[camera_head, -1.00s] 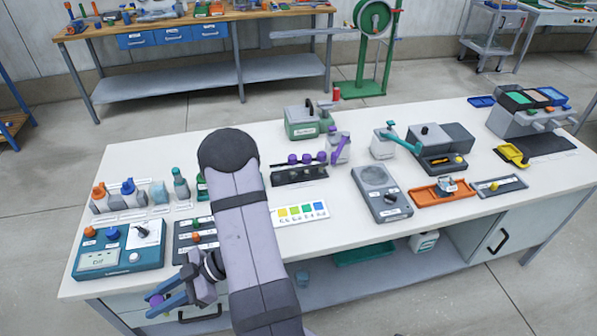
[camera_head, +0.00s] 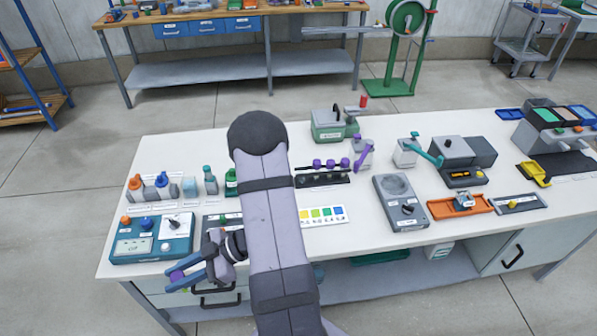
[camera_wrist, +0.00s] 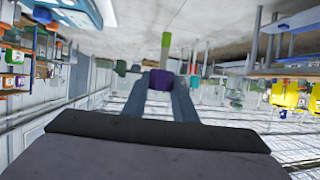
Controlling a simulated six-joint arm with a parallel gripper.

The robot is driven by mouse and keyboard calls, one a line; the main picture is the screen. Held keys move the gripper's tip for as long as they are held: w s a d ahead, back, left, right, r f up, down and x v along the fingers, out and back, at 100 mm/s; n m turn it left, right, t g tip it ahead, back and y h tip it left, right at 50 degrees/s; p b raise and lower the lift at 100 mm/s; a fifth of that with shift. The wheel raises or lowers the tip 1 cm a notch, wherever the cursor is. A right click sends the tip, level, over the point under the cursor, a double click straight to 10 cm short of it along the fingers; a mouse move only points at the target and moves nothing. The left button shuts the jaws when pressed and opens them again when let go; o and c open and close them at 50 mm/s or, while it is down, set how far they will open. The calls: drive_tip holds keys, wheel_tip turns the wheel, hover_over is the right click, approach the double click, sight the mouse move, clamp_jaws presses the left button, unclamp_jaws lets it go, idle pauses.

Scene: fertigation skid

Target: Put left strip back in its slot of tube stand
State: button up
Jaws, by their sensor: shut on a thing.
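My gripper (camera_head: 180,277) is at the lower left in the head view, in front of the bench's near edge and away from the stand. It is shut on the strip, whose purple grip (camera_head: 177,276) shows between the fingers. In the wrist view the purple grip (camera_wrist: 159,80) sits between the fingertips (camera_wrist: 160,86), and a pale shaft with a green end (camera_wrist: 166,40) sticks out beyond it. The tube stand (camera_head: 322,181) is a dark rack near the bench's middle, right of my arm. A few purple tops (camera_head: 330,163) stand along it; its left end shows none.
A teal meter box (camera_head: 152,238) and a dark box lie on the bench near my gripper. Bottles (camera_head: 163,186) stand behind them. A colour chart (camera_head: 322,215) lies in front of the stand, and a grey scale-like device (camera_head: 400,203) to its right. My arm crosses the bench's left part.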

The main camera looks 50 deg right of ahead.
idle(0.4)
drive_tip(key=shift+w+d+f, duration=0.1)
drive_tip(key=shift+w+d, duration=0.05)
drive_tip(key=shift+d, duration=0.05)
drive_tip(key=w+d+f+m+t+h+b, duration=0.1)
drive_tip(key=w+d+f+m+h+b, duration=0.15)
drive_tip(key=d, duration=0.65)
drive_tip(key=w+d+f+m+t+h+b, duration=0.15)
drive_tip(key=w+d, duration=0.25)
drive_tip(key=d, duration=0.5)
drive_tip(key=w+d+f+m+t+h+b, duration=0.1)
drive_tip(key=w+d+m+t, duration=0.15)
drive_tip(key=d, duration=0.75)
drive_tip(key=s+d+r+m+h+b, duration=0.2)
drive_tip(key=d+h, duration=0.1)
drive_tip(key=d, duration=1.1)
drive_tip(key=s+d+r+m+h+b, duration=0.2)
drive_tip(key=d+r+m+h, duration=0.1)
drive_tip(key=d, duration=1.1)
drive_tip(key=shift+s+h, duration=0.2)
drive_tip(key=shift+h, duration=0.5)
drive_tip(key=shift+d+m+b, duration=0.1)
drive_tip(key=shift+m+b, duration=0.15)
drive_tip(key=shift+b, duration=0.1)
